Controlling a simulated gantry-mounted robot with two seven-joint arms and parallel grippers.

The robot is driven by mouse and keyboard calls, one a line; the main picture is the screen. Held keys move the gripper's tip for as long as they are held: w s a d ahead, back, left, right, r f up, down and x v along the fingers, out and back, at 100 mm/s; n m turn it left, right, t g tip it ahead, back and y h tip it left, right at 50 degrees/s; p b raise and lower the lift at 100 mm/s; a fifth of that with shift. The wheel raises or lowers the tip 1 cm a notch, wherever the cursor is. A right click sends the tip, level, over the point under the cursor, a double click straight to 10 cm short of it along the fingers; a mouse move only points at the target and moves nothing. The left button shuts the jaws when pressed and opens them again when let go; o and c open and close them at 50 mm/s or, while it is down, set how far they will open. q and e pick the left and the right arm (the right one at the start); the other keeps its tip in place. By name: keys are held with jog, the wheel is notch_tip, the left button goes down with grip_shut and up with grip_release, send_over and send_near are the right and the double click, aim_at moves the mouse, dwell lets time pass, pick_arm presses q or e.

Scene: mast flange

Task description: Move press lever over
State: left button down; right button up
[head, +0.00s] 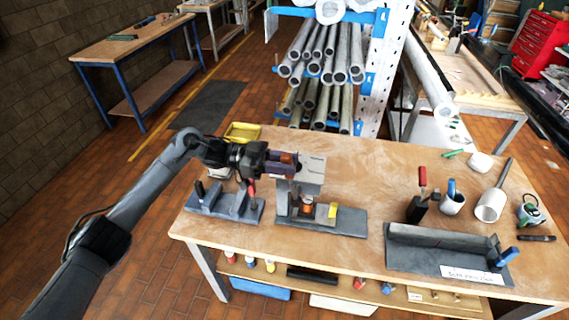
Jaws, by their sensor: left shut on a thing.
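A small press (308,188) with a grey head and a dark base plate (345,222) stands on the wooden workbench left of centre. A yellow block (332,210) and an orange part sit low on its base. My left gripper (288,164) reaches in from the left to the upper left side of the press head. It is shut on the press lever, which the fingers mostly hide; a small orange-brown patch shows there. My right gripper is not in view.
A dark fixture (225,206) with upright handles stands left of the press. A grey angled tray (445,255) with a label lies to the right. Behind it stand a cup (452,204) and a pale cylinder (491,205). A pipe rack (325,70) rises behind the bench.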

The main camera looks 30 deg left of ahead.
pick_arm(q)
jog(key=c, duration=0.9)
grip_release()
jog(key=shift+a, duration=0.15)
jog(key=shift+f, duration=0.1)
jog(key=b+v, duration=0.2)
jog(key=v, duration=0.9)
jog(key=shift+b, duration=0.4)
